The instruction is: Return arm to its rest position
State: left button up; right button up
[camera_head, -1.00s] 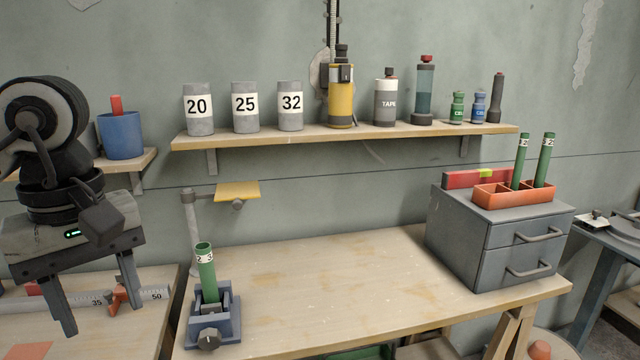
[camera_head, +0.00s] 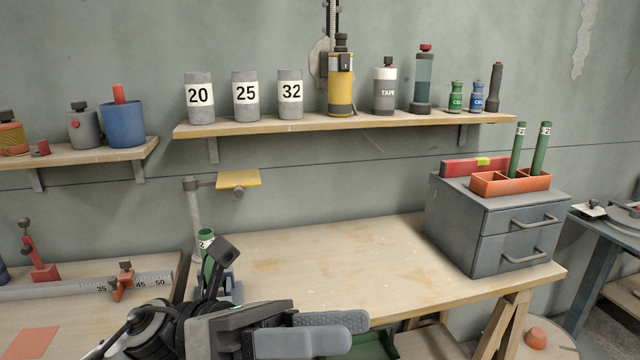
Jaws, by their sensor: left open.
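My left gripper (camera_head: 340,330) is at the bottom centre, in front of the workbench's near edge. Its two fingers point right, appear nearly one behind the other, and are open with nothing seen between them. My left arm comes in from the lower left. A green conduit piece (camera_head: 206,236) stands upright in the blue-grey vise (camera_head: 236,291) behind the gripper. The gripper's dark housing hides most of the vise and the conduit's lower part. My right gripper is not in view.
The workbench top (camera_head: 330,255) is clear in the middle. A grey drawer cabinet (camera_head: 465,235) at its right carries an orange tray (camera_head: 485,185) with two green tubes. The wall shelf (camera_head: 350,128) holds numbered cans and bottles. A ruler (camera_head: 75,288) lies on the left bench.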

pick_arm(q)
jog(key=w+a+f+n+t+y, duration=0.6)
jog(key=n+t, duration=0.5)
jog(key=n, duration=0.7)
jog(key=w+a+f+n+t+y, duration=0.2)
jog(key=w+f+n+t+y, duration=0.2)
jog(key=f+n+t, duration=0.75)
jog(key=s+a+f+n+g+y, duration=0.3)
jog(key=s+f+n, duration=0.3)
jog(key=f+n, duration=0.3)
jog(key=s+a+f+n+g+y, duration=0.3)
jog(key=s+f+n, duration=0.3)
jog(key=f+n, duration=0.3)
jog(key=shift+s+a+f+g+y, duration=0.2)
jog(key=shift+a+f+g+y, duration=0.25)
jog(key=shift+y, duration=0.45)
jog(key=shift+d+r, duration=0.15)
